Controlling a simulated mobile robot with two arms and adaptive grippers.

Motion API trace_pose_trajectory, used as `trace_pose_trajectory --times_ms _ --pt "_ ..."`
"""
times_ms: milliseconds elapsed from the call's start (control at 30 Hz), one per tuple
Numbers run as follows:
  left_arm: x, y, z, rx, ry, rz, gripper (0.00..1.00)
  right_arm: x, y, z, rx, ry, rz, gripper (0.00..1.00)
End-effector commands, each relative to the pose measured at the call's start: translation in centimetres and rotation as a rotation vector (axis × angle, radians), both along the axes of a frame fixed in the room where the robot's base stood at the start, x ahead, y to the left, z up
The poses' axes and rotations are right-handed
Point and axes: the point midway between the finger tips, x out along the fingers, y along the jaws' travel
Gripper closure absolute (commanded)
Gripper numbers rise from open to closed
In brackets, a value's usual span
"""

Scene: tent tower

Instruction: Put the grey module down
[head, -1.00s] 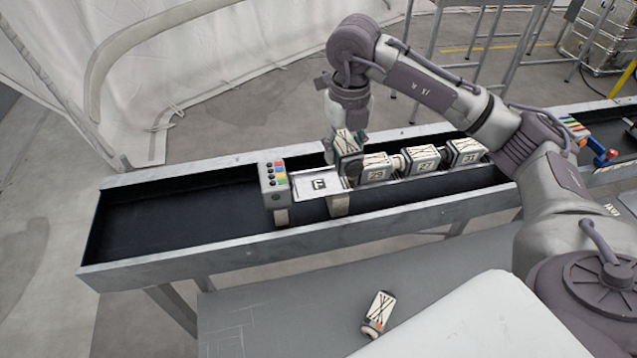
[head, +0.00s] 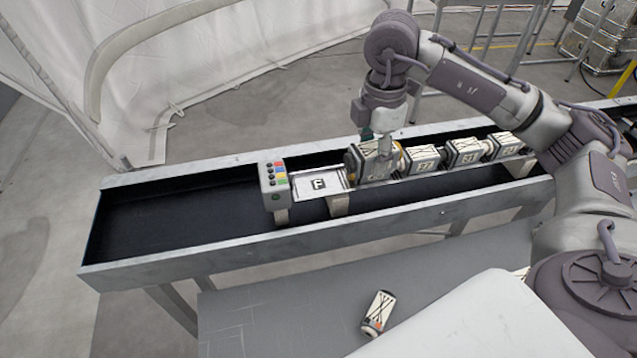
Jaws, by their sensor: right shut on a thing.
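My right gripper (head: 379,168) is shut on a pale grey-cream module (head: 366,148) with dark crossed lines on its top. The fingers cover part of its front face. The module is at the left end of a row of similar modules over the black trough, close beside the module (head: 422,158) to its right. I cannot tell whether it rests on its support. A white plate with a black marker (head: 319,184) lies just left of it. My left gripper is not in view.
More row modules (head: 463,152) continue right, partly behind my right arm. A button box (head: 273,180) stands left of the plate. The trough's left part (head: 160,220) is empty. A loose module (head: 378,312) lies on the grey table (head: 260,325) in front.

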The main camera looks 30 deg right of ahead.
Motion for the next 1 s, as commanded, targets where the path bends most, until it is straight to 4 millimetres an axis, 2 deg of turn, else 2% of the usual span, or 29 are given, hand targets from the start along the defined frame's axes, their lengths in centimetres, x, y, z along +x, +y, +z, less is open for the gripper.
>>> trace_pose_trajectory --times_ms 167,267,700,833,1000 --pt "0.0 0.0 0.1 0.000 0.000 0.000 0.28 -0.3 -0.1 0.1 0.000 0.000 -0.099 0.91" --pt "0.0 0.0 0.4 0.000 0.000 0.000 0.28 0.4 0.4 -0.2 0.002 0.002 -0.115 0.91" --pt "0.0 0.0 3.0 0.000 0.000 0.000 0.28 7.9 5.4 -5.5 0.001 0.002 -0.115 0.91" --pt "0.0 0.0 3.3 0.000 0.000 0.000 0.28 9.1 6.1 -6.4 0.001 0.001 -0.115 0.91" --pt "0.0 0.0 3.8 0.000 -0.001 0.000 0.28 9.4 6.3 -7.7 -0.001 0.004 -0.116 0.91"
